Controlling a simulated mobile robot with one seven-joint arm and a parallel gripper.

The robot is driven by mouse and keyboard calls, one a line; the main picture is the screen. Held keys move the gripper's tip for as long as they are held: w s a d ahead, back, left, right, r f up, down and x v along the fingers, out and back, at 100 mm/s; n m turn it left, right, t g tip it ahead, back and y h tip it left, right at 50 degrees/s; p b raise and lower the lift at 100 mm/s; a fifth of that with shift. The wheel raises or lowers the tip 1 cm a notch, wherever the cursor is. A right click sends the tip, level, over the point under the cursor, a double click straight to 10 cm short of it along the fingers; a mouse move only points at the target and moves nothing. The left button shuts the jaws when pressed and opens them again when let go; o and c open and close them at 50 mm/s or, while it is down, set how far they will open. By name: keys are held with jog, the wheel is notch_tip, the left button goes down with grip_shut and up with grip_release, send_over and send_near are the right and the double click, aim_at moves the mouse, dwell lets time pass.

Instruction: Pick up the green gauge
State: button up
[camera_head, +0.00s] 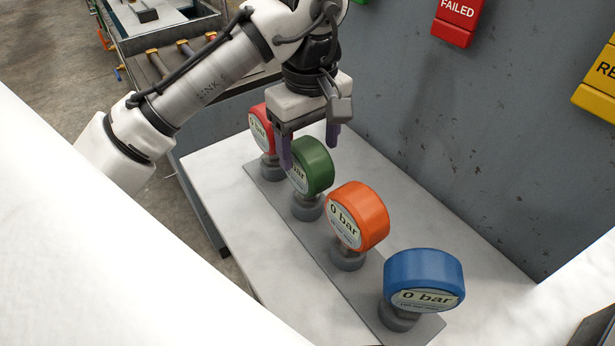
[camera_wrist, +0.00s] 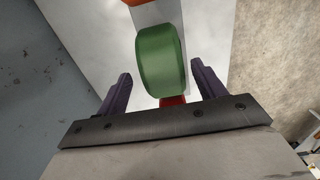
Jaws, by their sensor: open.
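The green gauge (camera_head: 316,165) stands upright on a grey strip, second from the back in a row of gauges. Its label faces left and reads "bar" where it shows. My gripper (camera_head: 310,150) is open at the green gauge, with one purple finger in front of its left side and the other behind it. In the wrist view the green gauge (camera_wrist: 161,62) lies in line with the gap between the open fingers (camera_wrist: 162,88), mostly beyond their tips. I cannot tell whether a finger touches it. The gauge's base shows below in the head view.
A red gauge (camera_head: 262,128) stands close behind the green one, and an orange gauge (camera_head: 360,215) close in front. A blue gauge (camera_head: 424,280) is nearest. All share the grey strip (camera_head: 283,215) on a white table. A grey wall (camera_head: 480,130) with signs rises at right.

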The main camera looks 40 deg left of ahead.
jog(key=f, duration=0.4)
jog(key=shift+s, duration=0.2)
jog(key=c, duration=1.4)
jog(key=shift+c, duration=0.2)
jog(key=shift+r, duration=0.2)
